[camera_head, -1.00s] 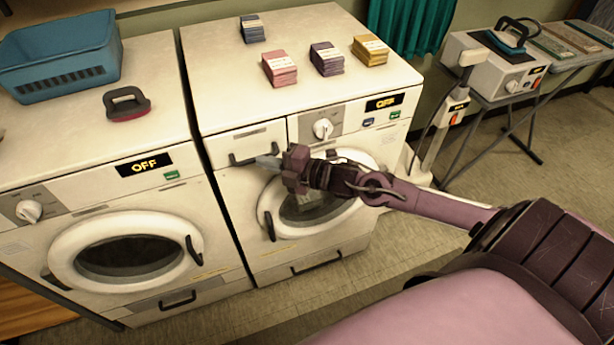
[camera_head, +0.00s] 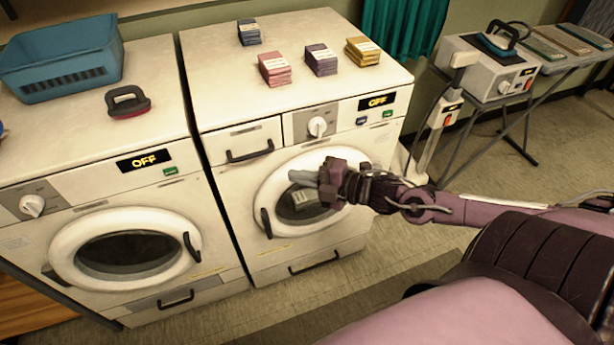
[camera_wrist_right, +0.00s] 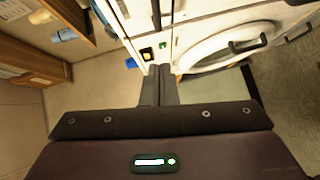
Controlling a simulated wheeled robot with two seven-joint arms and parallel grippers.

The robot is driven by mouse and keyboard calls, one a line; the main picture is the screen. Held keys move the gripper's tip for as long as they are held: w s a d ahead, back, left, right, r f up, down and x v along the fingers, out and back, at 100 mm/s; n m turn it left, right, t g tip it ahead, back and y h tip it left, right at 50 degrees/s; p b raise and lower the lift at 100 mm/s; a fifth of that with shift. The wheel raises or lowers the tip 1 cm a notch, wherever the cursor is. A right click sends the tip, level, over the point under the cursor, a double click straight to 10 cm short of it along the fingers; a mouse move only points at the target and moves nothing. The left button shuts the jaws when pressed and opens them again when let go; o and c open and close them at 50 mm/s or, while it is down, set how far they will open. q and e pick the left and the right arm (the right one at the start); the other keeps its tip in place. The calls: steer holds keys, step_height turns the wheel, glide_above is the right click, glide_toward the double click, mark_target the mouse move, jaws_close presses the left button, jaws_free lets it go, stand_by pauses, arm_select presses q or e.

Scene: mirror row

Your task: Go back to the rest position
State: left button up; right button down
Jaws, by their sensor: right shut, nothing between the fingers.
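My right gripper (camera_head: 303,177) is in front of the right washing machine (camera_head: 225,185), level with the upper part of its round door (camera_head: 268,208). Its fingers are shut and hold nothing. It also shows in the right wrist view (camera_wrist_right: 160,72), with the two fingers together. The gripper hides part of the door glass. The drawer handle (camera_head: 250,152) is up and left of the fingertips, apart from them. My left gripper is not in view.
The left washing machine (camera_head: 100,192) stands beside it, with a blue basket (camera_head: 60,60) and a dark-handled brush (camera_head: 128,102) on top. Several packet stacks, one pink (camera_head: 274,68), sit on the right machine. A steam station (camera_head: 490,65) and ironing board (camera_head: 575,55) stand at right.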

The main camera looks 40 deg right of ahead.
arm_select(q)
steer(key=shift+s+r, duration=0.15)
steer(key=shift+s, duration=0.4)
arm_select(e)
steer(key=shift+v, duration=0.8)
